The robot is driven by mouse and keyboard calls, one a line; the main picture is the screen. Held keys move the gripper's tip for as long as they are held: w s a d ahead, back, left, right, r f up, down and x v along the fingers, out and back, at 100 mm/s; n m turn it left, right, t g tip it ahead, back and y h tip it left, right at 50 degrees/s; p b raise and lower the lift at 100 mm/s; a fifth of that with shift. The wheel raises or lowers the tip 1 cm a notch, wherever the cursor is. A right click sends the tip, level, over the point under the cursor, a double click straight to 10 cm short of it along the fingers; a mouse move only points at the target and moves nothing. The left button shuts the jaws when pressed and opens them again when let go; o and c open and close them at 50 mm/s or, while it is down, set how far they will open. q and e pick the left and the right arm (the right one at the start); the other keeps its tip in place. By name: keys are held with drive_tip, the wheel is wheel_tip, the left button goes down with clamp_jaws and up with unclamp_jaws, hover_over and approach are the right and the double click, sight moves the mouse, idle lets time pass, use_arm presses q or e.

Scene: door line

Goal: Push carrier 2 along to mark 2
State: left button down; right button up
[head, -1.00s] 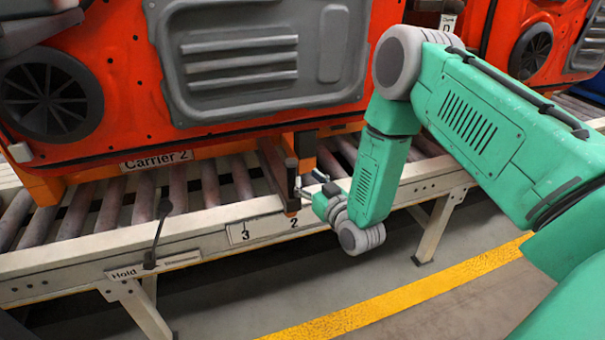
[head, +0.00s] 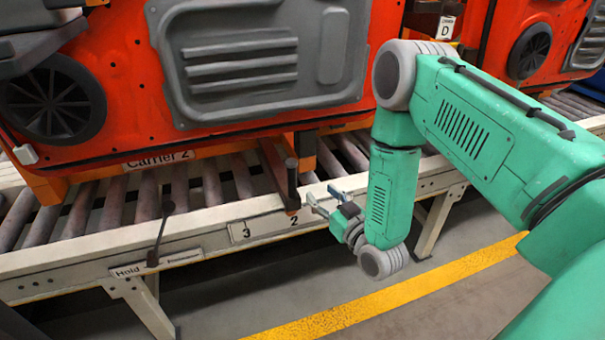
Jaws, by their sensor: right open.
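Carrier 2 (head: 157,160) is an orange frame on the roller line, holding a red door with a grey panel. Its label faces me at the lower left. A dark brown bar with an upright post (head: 291,178) sticks out from the carrier toward me, its end over the rail at mark 2 (head: 294,221). Mark 3 (head: 246,233) is just left of it on the same white plate. My right gripper (head: 322,199) is open and empty, just right of the bar's end and apart from it. My left gripper is not in view.
A black lever (head: 158,235) stands at the "Hold" plate (head: 127,271) on the front rail. Another red door on a carrier is at the upper right. The floor before the line is clear, with a yellow stripe (head: 380,297).

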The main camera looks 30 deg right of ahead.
drive_tip(key=s, duration=0.6)
drive_tip(key=shift+s+p, duration=0.3)
drive_tip(key=shift+a, duration=0.1)
idle(0.5)
drive_tip(key=shift+s, duration=0.1)
drive_tip(key=s, duration=1.1)
drive_tip(key=shift+s+a, duration=0.25)
drive_tip(key=shift+s, duration=0.1)
